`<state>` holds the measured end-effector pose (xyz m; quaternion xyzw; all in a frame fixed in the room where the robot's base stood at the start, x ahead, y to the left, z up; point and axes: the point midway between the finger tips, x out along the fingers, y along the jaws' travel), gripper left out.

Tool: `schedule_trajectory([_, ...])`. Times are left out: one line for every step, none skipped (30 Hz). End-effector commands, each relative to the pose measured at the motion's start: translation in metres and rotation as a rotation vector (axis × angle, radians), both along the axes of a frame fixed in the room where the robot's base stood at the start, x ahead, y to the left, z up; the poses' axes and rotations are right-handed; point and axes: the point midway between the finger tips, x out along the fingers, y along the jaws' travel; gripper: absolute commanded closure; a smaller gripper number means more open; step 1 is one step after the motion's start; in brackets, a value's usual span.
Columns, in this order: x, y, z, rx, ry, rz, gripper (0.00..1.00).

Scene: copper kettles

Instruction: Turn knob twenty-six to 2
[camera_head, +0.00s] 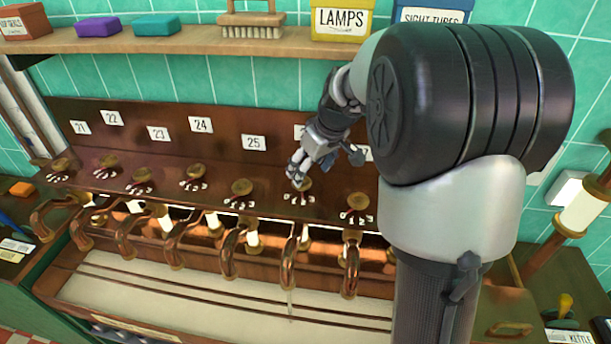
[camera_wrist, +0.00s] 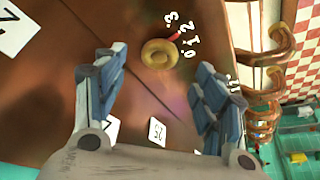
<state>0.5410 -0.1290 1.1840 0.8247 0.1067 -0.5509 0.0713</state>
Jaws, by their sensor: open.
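Knob twenty-six (camera_head: 303,186) is a round brass knob on the copper panel, below a number plate (camera_head: 300,132) that my arm partly hides. In the wrist view the brass knob (camera_wrist: 158,54) lies ahead between the fingers, apart from them. Its red pointer (camera_wrist: 175,36) points up and right, seemingly at the 2 on the white scale (camera_wrist: 190,40). My gripper (camera_head: 326,163) is open and empty, just above and behind the knob in the head view. Both blue-padded fingers (camera_wrist: 160,80) show in the wrist view.
Knob twenty-five (camera_head: 242,187) stands to the left and another knob (camera_head: 357,202) to the right, close by. Copper spouts (camera_head: 289,262) curve out below the panel. A shelf (camera_head: 190,40) with boxes and a brush runs above. A thin pale streak hangs below the spout under knob twenty-six.

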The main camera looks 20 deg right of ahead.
Motion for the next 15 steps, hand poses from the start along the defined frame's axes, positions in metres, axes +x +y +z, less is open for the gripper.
schedule_trajectory([-0.004,-0.002,0.012,-0.002,-0.005,-0.001,0.36])
schedule_trajectory([-0.006,-0.002,0.018,-0.002,-0.005,-0.001,0.36])
schedule_trajectory([-0.009,-0.003,0.025,-0.002,-0.004,-0.001,0.36])
schedule_trajectory([-0.011,-0.004,0.031,-0.002,-0.005,0.000,0.36])
schedule_trajectory([-0.013,-0.004,0.036,-0.002,-0.005,0.000,0.36])
schedule_trajectory([-0.016,-0.005,0.041,-0.003,-0.003,0.000,0.36])
schedule_trajectory([-0.017,-0.005,0.045,-0.002,-0.004,-0.001,0.36])
schedule_trajectory([-0.019,-0.006,0.049,-0.001,-0.002,-0.001,0.36])
schedule_trajectory([-0.020,-0.006,0.052,-0.001,-0.001,0.000,0.36])
schedule_trajectory([-0.021,-0.006,0.054,-0.001,-0.001,0.000,0.36])
schedule_trajectory([-0.022,-0.006,0.056,-0.001,-0.001,0.000,0.36])
schedule_trajectory([-0.023,-0.006,0.058,-0.001,0.000,0.000,0.36])
schedule_trajectory([-0.024,-0.006,0.059,0.000,0.000,0.000,0.36])
schedule_trajectory([-0.024,-0.006,0.060,0.000,0.000,0.000,0.36])
schedule_trajectory([-0.024,-0.007,0.061,0.000,0.000,0.000,0.36])
